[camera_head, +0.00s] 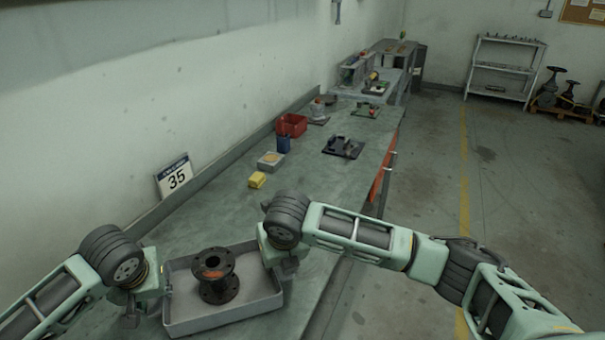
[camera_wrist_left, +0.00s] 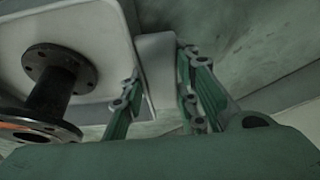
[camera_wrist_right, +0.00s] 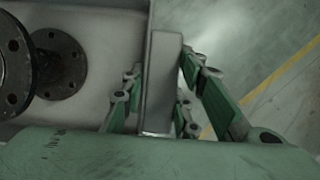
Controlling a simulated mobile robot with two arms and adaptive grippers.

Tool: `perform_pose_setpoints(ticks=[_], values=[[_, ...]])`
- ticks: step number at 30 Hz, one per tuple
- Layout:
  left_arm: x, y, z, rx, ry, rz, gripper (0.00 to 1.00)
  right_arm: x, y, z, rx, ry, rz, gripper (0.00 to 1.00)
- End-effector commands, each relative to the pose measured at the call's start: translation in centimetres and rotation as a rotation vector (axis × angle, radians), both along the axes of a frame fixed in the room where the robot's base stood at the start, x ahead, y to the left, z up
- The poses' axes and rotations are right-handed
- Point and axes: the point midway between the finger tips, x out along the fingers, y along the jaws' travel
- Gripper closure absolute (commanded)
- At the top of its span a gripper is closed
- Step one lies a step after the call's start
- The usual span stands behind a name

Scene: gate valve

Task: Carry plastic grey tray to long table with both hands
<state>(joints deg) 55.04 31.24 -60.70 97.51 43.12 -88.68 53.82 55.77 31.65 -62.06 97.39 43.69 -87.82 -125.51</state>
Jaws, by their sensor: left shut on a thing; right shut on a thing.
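The grey plastic tray (camera_head: 222,322) is at the near end of the long table (camera_head: 318,195) in the head view, over its surface. I cannot tell whether it touches the table. A black flanged pipe piece (camera_head: 214,276) stands upright inside it. My left gripper (camera_head: 150,300) is shut on the tray's left side; in the left wrist view its fingers flank the tray wall (camera_wrist_left: 155,65). My right gripper (camera_head: 284,272) is shut on the tray's right side; in the right wrist view its fingers flank the tray's handle (camera_wrist_right: 161,80). The fingertips are partly hidden in the head view.
Farther along the table are a yellow block (camera_head: 257,180), a grey box (camera_head: 270,161), a red bin (camera_head: 292,125) and a black fixture (camera_head: 343,147). A sign marked 35 (camera_head: 174,177) leans at the wall. Open floor (camera_head: 430,200) lies right of the table.

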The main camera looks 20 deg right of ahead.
Motion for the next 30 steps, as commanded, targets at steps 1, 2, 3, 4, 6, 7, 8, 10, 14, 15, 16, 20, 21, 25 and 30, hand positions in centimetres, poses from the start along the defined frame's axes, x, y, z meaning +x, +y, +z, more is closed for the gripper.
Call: perform_pose_setpoints(ticks=[1, 2, 3, 4, 6, 7, 8, 10, 14, 15, 16, 20, 21, 25, 30], values=[[0.1, 0.1, -0.3, 0.003, -0.005, -0.002, 1.0, 0.1, -0.1, -0.3, -0.004, -0.004, 0.002, 1.0], [0.1, 0.1, -0.4, 0.003, -0.005, -0.002, 1.0, 0.1, -0.1, -0.4, -0.004, -0.004, 0.002, 1.0], [0.1, 0.1, -0.6, 0.003, -0.005, -0.002, 1.0, 0.1, -0.1, -0.6, -0.004, -0.004, 0.001, 1.0], [0.1, 0.1, -0.8, 0.003, -0.005, -0.002, 1.0, 0.1, -0.1, -0.8, -0.004, -0.004, 0.001, 1.0], [0.1, 0.1, -1.1, 0.003, -0.005, -0.002, 1.0, 0.1, -0.1, -1.1, -0.004, -0.004, 0.001, 1.0], [0.1, 0.1, -1.3, 0.003, -0.005, -0.002, 1.0, 0.1, -0.1, -1.3, -0.004, -0.004, 0.001, 1.0], [0.1, 0.1, -1.4, 0.003, -0.005, -0.002, 1.0, 0.1, -0.1, -1.4, -0.004, -0.004, 0.001, 1.0], [0.0, 0.1, -1.3, 0.004, 0.0, -0.002, 0.66, 0.0, -0.1, -1.3, -0.005, 0.0, 0.001, 0.66], [0.0, 0.1, -1.3, 0.003, 0.0, -0.001, 0.54, 0.0, -0.1, -1.3, -0.004, 0.0, 0.001, 0.54], [0.0, 0.1, -1.3, 0.003, 0.0, -0.001, 0.53, 0.0, -0.1, -1.3, -0.002, 0.0, 0.0, 0.53], [0.0, 0.1, -1.3, 0.002, 0.0, 0.0, 0.53, 0.0, -0.1, -1.3, -0.002, 0.0, 0.0, 0.53], [0.0, 0.0, -1.3, 0.001, 0.0, -0.001, 0.53, 0.0, 0.0, -1.3, -0.001, 0.0, 0.001, 0.53], [0.0, 0.0, -1.3, 0.001, 0.0, -0.001, 0.53, 0.0, 0.0, -1.3, -0.001, 0.0, 0.001, 0.53], [-0.1, 0.0, -1.0, 0.0, -0.001, -0.001, 0.53, 0.0, 0.0, -1.2, 0.0, 0.0, 0.001, 0.53], [-0.9, -0.1, 1.2, -0.001, -0.003, -0.002, 0.53, 0.0, 0.0, -1.2, 0.0, 0.0, 0.0, 0.53]])
